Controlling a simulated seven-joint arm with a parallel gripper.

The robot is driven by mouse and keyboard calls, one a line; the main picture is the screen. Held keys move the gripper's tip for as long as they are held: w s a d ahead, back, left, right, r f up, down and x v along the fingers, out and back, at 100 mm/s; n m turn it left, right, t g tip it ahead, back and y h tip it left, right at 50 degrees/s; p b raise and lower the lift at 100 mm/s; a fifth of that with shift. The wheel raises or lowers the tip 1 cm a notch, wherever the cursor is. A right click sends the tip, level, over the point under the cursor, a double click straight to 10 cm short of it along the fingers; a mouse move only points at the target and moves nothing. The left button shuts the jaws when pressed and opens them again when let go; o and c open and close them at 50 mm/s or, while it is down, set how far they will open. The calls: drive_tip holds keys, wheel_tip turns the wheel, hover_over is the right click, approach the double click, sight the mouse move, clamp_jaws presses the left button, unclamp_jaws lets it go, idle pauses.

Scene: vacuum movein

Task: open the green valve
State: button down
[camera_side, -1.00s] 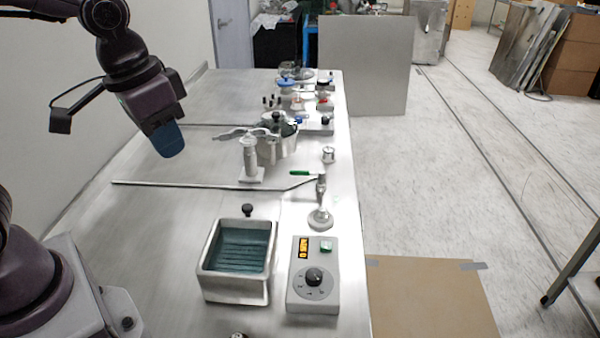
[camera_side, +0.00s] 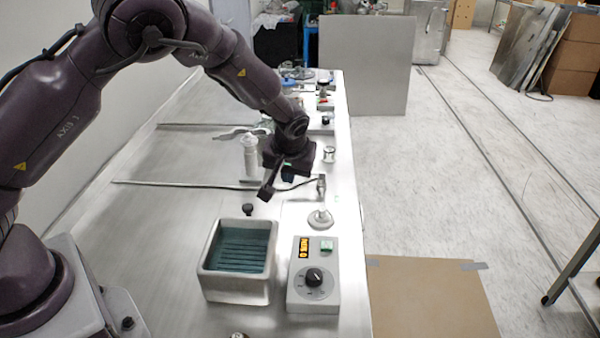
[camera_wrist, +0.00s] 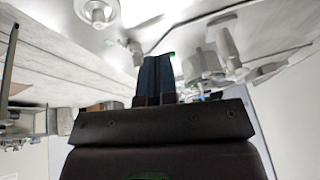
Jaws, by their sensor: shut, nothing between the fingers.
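The green valve handle (camera_wrist: 172,54) shows as a small green patch just beyond my fingertips in the wrist view. In the side view my gripper (camera_side: 288,175) covers the place of the handle, and its tips are low over the thin pipe. I cannot tell whether the fingers touch the handle.
A grey tray with a dark green inside (camera_side: 205,262) and a control box with a black knob (camera_side: 325,292) stand nearer. A white bottle-like fitting (camera_side: 250,155) stands left of my gripper. A small metal cup (camera_side: 329,154) is to its right. The table's left part is clear.

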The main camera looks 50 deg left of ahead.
drive_tip(key=shift+w+d+r+n+t, duration=0.1)
drive_tip(key=shift+w+r+n+t, duration=0.5)
drive_tip(key=shift+w+n, duration=0.35)
drive_tip(key=x, duration=1)
drive_tip(key=shift+s+d+f, duration=0.1)
drive_tip(key=shift+s+f, duration=0.05)
drive_tip(key=shift+w+a+r, duration=0.2)
drive_tip(key=shift+w+a, duration=0.25)
drive_tip(key=shift+w, duration=0.05)
drive_tip(key=shift+w+a+r, duration=0.15)
drive_tip(key=shift+w+a, duration=0.3)
drive_tip(key=shift+w+a+r, duration=0.15)
drive_tip(key=shift+w+a, duration=0.3)
drive_tip(key=shift+w, duration=0.05)
